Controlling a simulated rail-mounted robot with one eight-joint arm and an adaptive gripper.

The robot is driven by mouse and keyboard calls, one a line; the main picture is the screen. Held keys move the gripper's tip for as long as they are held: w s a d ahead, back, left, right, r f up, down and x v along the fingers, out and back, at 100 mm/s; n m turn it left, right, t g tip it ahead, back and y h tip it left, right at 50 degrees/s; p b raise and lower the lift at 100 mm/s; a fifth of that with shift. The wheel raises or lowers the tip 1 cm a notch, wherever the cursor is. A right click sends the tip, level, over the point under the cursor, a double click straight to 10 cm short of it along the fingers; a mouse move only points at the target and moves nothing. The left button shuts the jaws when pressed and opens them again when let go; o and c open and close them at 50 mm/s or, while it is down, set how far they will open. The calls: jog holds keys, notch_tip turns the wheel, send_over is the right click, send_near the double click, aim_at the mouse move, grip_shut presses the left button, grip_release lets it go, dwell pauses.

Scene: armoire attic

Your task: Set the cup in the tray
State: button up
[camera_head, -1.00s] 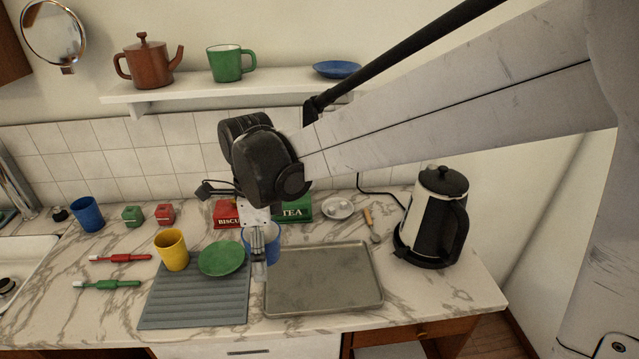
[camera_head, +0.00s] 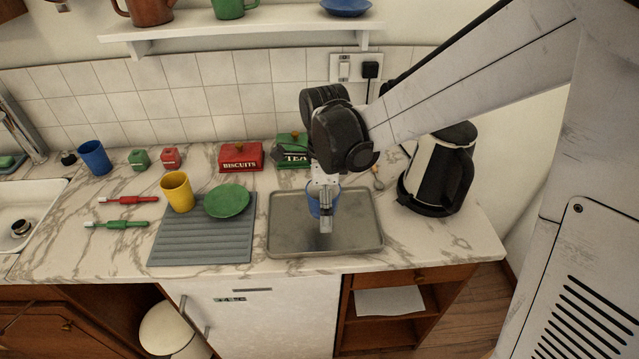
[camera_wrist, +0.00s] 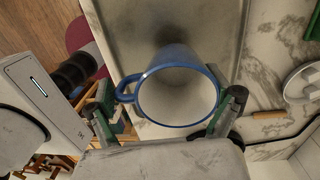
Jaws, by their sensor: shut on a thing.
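A blue cup (camera_head: 313,205) with a white inside is held by my gripper (camera_head: 326,222) over the grey metal tray (camera_head: 350,244). My gripper is shut on the cup; in the wrist view its fingers (camera_wrist: 170,94) lie on either side of the blue rim (camera_wrist: 182,124). The cup's handle (camera_wrist: 126,88) points left in that view, close to one finger. The tray (camera_wrist: 200,22) lies below the cup and is otherwise empty. I cannot tell whether the cup's base touches the tray, as the fingers and the cup hide it.
A black and white kettle (camera_head: 437,170) stands right of the tray. Left of the tray is a grey ribbed mat (camera_head: 200,245) with a yellow cup (camera_head: 177,192) and a green plate (camera_head: 228,201). Red biscuit (camera_head: 240,157) and green tea (camera_head: 292,155) tins stand behind. Another blue cup (camera_head: 94,157) stands near the sink.

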jog(key=shift+f, duration=1.95)
jog(key=shift+f, duration=0.15)
jog(key=o, duration=1.1)
jog(key=shift+c, duration=0.2)
